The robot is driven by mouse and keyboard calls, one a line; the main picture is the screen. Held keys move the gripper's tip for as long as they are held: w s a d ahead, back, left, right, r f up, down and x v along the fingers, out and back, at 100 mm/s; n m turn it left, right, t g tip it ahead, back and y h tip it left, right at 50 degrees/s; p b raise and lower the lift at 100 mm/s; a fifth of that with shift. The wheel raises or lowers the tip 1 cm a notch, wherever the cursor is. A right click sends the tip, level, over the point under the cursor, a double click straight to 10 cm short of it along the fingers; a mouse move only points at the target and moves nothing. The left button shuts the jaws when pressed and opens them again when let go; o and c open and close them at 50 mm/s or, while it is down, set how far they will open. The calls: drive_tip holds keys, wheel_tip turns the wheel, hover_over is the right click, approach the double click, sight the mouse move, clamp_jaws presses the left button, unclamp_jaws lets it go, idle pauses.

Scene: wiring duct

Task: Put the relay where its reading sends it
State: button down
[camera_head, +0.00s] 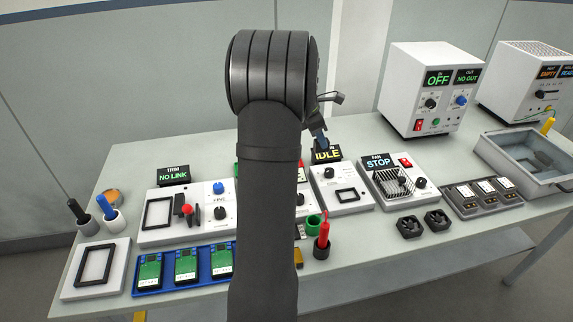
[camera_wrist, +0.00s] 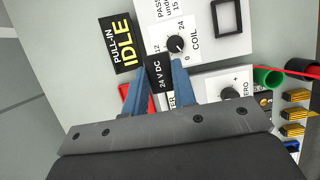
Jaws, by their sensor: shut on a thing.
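My gripper (camera_wrist: 159,82) is shut on a dark block labelled "24 V DC", the relay (camera_wrist: 160,74), held between two blue fingers. In the head view my gripper (camera_head: 319,136) is partly behind my own arm, above the back of the bench. The pull-in tester (camera_wrist: 205,40) has a COIL knob (camera_wrist: 176,44), a black square frame (camera_wrist: 227,17) and a "PASS under 15" label. Its display (camera_wrist: 122,42) reads "PULL-IN IDLE"; it also shows in the head view (camera_head: 326,155). The relay appears above or beside the tester's near edge; its height is unclear.
A green cup (camera_head: 313,225) and a dark cup (camera_head: 321,249) with a red item stand in front. Yellow-topped parts (camera_wrist: 294,112) lie nearby. A fan unit (camera_head: 393,180) reads "STOP". Left are a "NO LINK" unit (camera_head: 172,215) and a blue tray (camera_head: 150,289) of green boards.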

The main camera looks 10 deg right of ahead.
drive_tip(key=w+a+f, duration=0.2)
drive_tip(key=w+a, duration=0.1)
drive_tip(key=w+a+f, duration=0.2)
drive_tip(key=w+a, duration=0.1)
drive_tip(key=w+a+f, duration=0.3)
drive_tip(key=shift+w, duration=0.15)
drive_tip(key=shift+f, duration=2.1)
drive_tip(key=shift+f, duration=0.15)
drive_tip(key=c, duration=1.2)
unclamp_jaws()
drive_tip(key=v, duration=1.2)
